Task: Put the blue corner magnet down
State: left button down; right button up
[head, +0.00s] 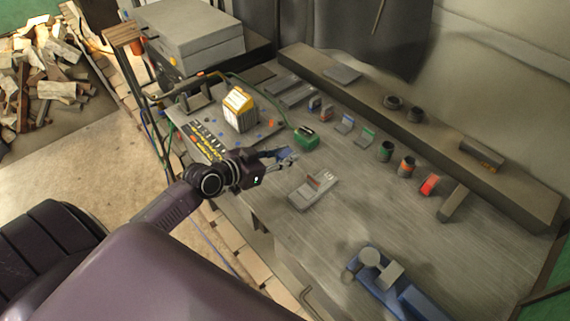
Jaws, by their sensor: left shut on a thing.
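My left gripper (284,160) reaches in from the left over the near-left part of the grey workbench (350,212). It is shut on the blue corner magnet (284,153), a small blue piece mostly covered by the fingers. I cannot tell whether the magnet touches the bench top. My right gripper is not in view.
A green object (306,138) sits just beyond the gripper. A grey block device (313,189) lies to its right, nearer me. A board with a yellow-and-white box (240,108) is at the left. A blue vise (388,280) stands at the near right.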

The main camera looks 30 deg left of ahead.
pick_arm(q)
jog(key=shift+f, duration=2.05)
jog(key=shift+b, duration=0.3)
jog(key=shift+f, duration=0.1)
jog(key=c, duration=1.7)
grip_release()
jog(key=shift+f, duration=0.1)
jog(key=shift+o, duration=0.2)
